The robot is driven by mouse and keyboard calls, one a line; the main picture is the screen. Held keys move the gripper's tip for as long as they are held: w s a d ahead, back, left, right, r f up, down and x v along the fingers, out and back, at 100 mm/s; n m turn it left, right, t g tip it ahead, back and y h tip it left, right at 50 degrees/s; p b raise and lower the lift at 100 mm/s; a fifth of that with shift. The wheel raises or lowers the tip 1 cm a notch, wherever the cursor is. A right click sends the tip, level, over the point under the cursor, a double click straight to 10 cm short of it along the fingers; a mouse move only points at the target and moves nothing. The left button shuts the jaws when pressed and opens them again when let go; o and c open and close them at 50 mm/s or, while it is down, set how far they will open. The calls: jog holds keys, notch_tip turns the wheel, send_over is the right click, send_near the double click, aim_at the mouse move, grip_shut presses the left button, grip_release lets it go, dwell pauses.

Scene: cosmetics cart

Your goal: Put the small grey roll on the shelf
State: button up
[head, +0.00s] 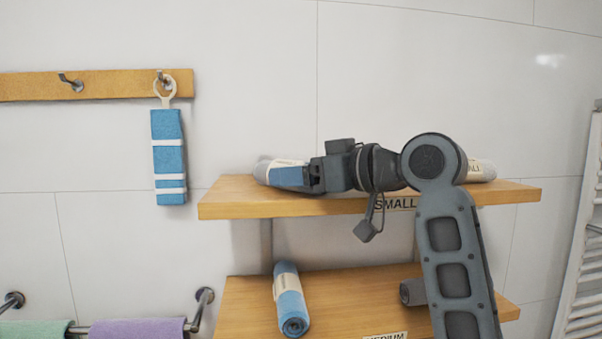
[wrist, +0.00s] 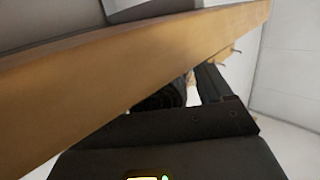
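A pale grey roll with a cream label (head: 482,170) lies on the right of the upper shelf (head: 230,204), whose front edge reads SMALL. My arm hides its left part. At the shelf's left end lies another roll, pale grey and blue with a cream label (head: 264,170). My gripper (head: 308,178) points left, right at that roll's right end, level with the shelf top. I cannot tell whether its fingers are closed on the roll or only beside it. In the wrist view the wooden shelf edge (wrist: 90,85) crosses close in front, and dark finger parts (wrist: 212,85) show below it.
On the lower MEDIUM shelf (head: 245,312) lie a blue roll (head: 288,300) and a dark grey roll (head: 412,291). A blue towel (head: 168,155) hangs from a hook rail (head: 110,85) at left. Towels hang on a bar lower left. A radiator (head: 583,235) stands at right.

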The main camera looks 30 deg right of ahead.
jog(key=shift+r, duration=0.15)
jog(key=b+v, duration=0.2)
jog(key=v, duration=1)
